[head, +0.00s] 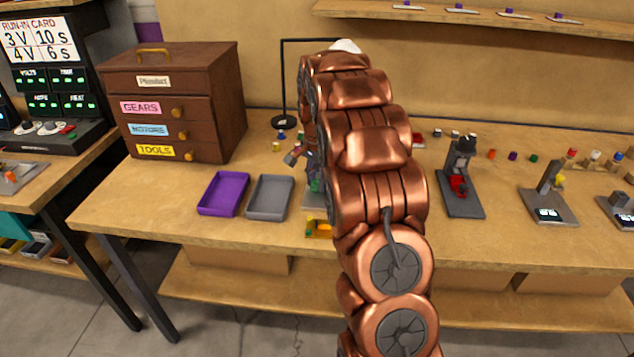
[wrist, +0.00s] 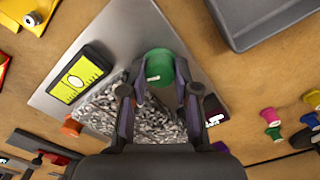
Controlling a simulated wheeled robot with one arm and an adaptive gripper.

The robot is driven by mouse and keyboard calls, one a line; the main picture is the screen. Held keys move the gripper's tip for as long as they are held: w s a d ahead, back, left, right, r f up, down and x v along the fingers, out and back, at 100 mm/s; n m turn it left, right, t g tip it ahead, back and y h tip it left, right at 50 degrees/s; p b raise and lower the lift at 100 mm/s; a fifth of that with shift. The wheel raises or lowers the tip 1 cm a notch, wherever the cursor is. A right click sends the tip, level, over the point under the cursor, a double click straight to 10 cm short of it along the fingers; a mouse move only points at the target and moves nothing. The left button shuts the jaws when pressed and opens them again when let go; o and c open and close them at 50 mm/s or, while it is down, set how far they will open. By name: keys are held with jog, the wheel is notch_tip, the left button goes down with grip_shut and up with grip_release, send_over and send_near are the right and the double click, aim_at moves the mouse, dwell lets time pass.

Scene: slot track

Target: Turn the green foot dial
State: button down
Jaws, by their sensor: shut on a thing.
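The green foot dial (wrist: 159,64) is a round green knob with a small pale mark on its face, in the upper middle of the wrist view. My gripper (wrist: 155,88) has one finger on each side of the dial, closed on it. The dial belongs to a device on a light grey metal plate (wrist: 118,38). Beside it is a speckled grey block (wrist: 110,108) and a yellow gauge with a black frame (wrist: 80,73). In the head view my copper arm covers most of this device and the fingertips.
A purple tray (head: 223,194) and a grey tray (head: 269,197) lie left of my arm. A brown drawer chest (head: 171,100) stands behind them. Several small coloured parts lie on the bench, and other devices stand to the right, including a grey one with red (head: 460,180).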

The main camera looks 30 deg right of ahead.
aim_at(317, 181)
jog(key=m, duration=0.3)
jog(key=shift+d+m, duration=0.1)
jog(key=shift+m, duration=0.3)
jog(key=shift+m+b, duration=0.3)
jog(key=shift+m, duration=1.6)
jog(key=c, duration=0.9)
grip_release()
jog(key=shift+o, duration=0.2)
jog(key=shift+r, duration=0.1)
notch_tip(317, 181, up, 12)
